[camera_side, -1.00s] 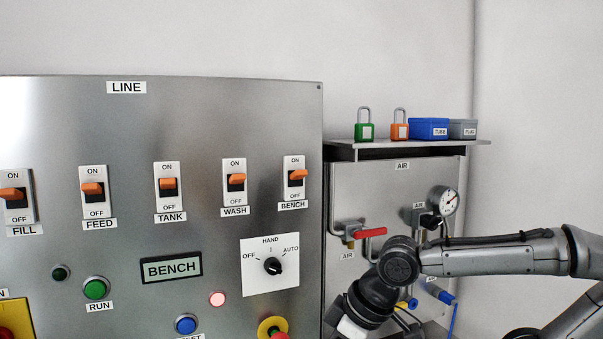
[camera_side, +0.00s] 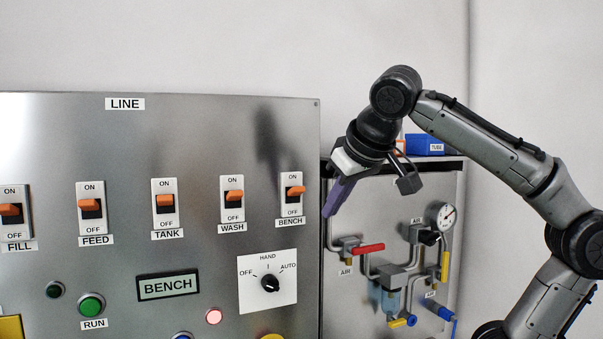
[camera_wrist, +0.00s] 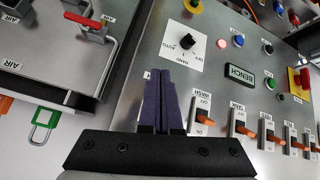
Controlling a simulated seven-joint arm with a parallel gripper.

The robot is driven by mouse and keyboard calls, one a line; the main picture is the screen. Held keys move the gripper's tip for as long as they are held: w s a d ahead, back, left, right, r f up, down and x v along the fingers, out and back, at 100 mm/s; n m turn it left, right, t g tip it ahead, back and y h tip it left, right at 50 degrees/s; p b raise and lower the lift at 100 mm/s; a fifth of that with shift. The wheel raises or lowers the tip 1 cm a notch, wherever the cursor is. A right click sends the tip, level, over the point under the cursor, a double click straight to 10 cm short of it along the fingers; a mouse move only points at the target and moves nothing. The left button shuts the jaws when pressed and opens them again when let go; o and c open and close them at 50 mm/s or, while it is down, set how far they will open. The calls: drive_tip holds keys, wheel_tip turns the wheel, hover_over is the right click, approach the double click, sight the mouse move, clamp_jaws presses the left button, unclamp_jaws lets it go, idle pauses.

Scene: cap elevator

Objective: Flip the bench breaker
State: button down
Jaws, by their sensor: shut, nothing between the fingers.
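The BENCH breaker (camera_side: 291,194) is the rightmost switch in the row on the steel LINE panel in the side view. Its orange lever (camera_side: 296,190) sticks out toward the ON side, much like its neighbours. My gripper (camera_side: 329,212) is right of this breaker, by the panel's right edge, with purple fingers pointing down and left. It looks apart from the lever, though the depth is hard to judge. In the wrist view the fingers (camera_wrist: 161,73) are together and empty, and they hide most of the BENCH breaker.
The WASH breaker (camera_side: 232,199) is the neighbour on the left. A HAND/AUTO selector (camera_side: 269,282) and a BENCH display (camera_side: 168,285) sit below. Right of the panel are a red valve handle (camera_side: 368,249), a gauge (camera_side: 445,215) and a shelf with a blue box (camera_side: 424,145).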

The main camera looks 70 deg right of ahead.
drive_tip(key=w+r+m+t+h, duration=0.1)
drive_tip(key=w+r+m, duration=0.2)
drive_tip(key=r, duration=1.1)
drive_tip(key=shift+w+d+r+t+h, duration=0.15)
drive_tip(key=shift+t+h, duration=0.15)
drive_tip(key=shift+h, duration=0.1)
drive_tip(key=shift+d, duration=0.1)
hover_over(296, 191)
drive_tip(key=d, duration=0.2)
drive_tip(key=f, duration=0.6)
drive_tip(key=shift+a+f, duration=0.15)
drive_tip(key=shift+a, duration=0.1)
drive_tip(key=shift+s+a+f, duration=0.15)
drive_tip(key=shift+f, duration=0.25)
drive_tip(key=shift+s+a+f, duration=0.1)
drive_tip(key=shift+a+f, duration=0.05)
drive_tip(key=shift+f, duration=0.25)
drive_tip(key=shift+s+a+f, duration=0.15)
drive_tip(key=shift+f, duration=0.35)
drive_tip(key=shift+s+a+f, duration=0.1)
drive_tip(key=shift+a+f, duration=0.05)
drive_tip(key=shift+f, duration=0.35)
